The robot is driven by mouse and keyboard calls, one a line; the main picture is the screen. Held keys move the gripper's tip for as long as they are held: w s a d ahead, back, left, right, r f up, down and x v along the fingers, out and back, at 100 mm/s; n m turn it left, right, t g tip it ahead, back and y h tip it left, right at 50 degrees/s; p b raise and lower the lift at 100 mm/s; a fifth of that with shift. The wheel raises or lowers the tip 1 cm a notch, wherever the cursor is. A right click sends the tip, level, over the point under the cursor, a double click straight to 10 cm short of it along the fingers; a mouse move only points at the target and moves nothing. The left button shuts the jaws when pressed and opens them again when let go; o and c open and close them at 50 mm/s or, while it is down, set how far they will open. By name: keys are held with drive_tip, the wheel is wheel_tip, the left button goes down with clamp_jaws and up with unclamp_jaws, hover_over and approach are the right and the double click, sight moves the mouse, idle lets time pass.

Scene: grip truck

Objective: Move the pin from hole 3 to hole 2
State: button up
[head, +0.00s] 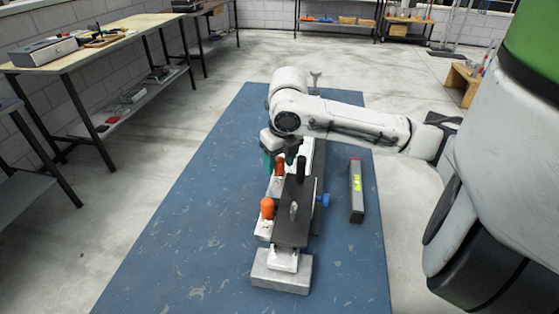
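A long low assembly with a dark top plate (290,228) and pale metal sides stands on the blue mat (190,240). A black upright cylinder (301,168) rises from the plate's far part. A small grey peg-like piece (293,208) stands nearer on the plate. Which of these is the pin, and which hole is 2 or 3, I cannot tell. My gripper (279,157) points down over the far end of the assembly, close to the rear orange piece (279,168). Its fingertips are small and partly hidden, so I cannot see whether it holds anything.
An orange rounded knob (267,208) sits at the assembly's left side and a blue knob (325,200) at its right. A grey block (281,270) supports the near end. A long grey bar (356,192) lies to the right. Much of the mat is clear.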

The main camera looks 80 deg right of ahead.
sight(283, 177)
drive_tip(key=r, duration=0.3)
drive_tip(key=s+r, duration=0.1)
drive_tip(key=r, duration=0.3)
drive_tip(key=a+r+p, duration=0.1)
drive_tip(key=r, duration=0.2)
drive_tip(key=shift+s+r, duration=0.15)
drive_tip(key=shift+r, duration=0.2)
idle(0.5)
